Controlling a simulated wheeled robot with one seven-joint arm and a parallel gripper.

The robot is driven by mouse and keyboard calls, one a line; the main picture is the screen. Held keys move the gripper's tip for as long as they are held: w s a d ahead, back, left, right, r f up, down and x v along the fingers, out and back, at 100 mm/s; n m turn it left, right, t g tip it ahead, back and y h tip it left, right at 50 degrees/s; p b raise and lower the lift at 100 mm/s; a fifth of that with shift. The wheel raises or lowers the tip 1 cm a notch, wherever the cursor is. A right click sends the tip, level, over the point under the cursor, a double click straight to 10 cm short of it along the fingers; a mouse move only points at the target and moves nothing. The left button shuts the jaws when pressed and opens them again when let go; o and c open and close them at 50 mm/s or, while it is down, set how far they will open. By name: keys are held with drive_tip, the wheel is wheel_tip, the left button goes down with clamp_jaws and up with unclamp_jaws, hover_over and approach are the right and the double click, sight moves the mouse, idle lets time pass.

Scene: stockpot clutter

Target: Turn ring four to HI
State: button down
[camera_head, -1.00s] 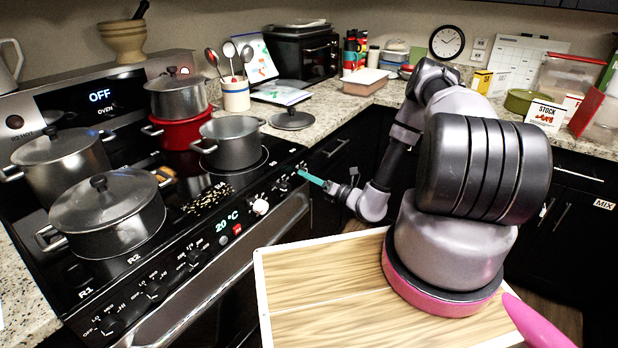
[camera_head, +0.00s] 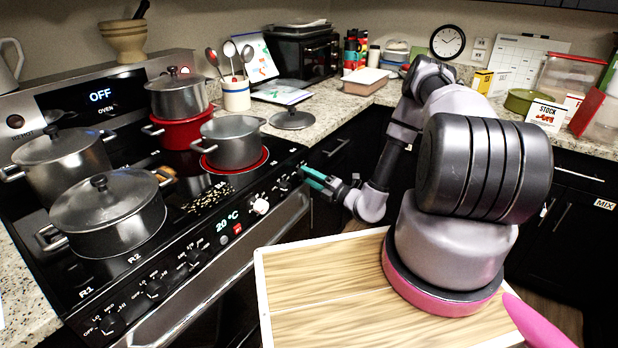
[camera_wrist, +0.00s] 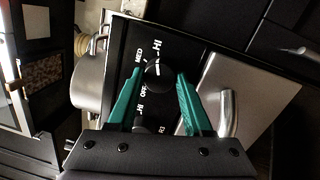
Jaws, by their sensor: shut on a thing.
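The ring-four knob, a dark round knob (camera_wrist: 158,73), sits on the black control panel between my teal fingertips in the wrist view. Printed MED and HI marks stand by it, and its white line appears to lie close to HI. My gripper (camera_wrist: 159,78) is shut on the knob; the exact contact is hard to see. In the head view my gripper (camera_head: 304,169) is at the right end of the stove's front panel and hides that knob. The ring (camera_head: 263,161) under the front right pot (camera_head: 232,143) glows red.
A lidded pot (camera_head: 108,215) stands front left, another lidded pot (camera_head: 62,165) behind it. A pot (camera_head: 177,95) sits on a red pot (camera_head: 182,131) at the back right. Several other knobs (camera_head: 154,290) line the panel. A spoon crock (camera_head: 236,94) stands on the counter.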

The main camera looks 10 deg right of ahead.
drive_tip(key=shift+d, duration=0.1)
idle(0.4)
drive_tip(key=shift+c, duration=1.6)
unclamp_jaws()
drive_tip(key=v, duration=1.1)
drive_tip(key=shift+w, duration=0.1)
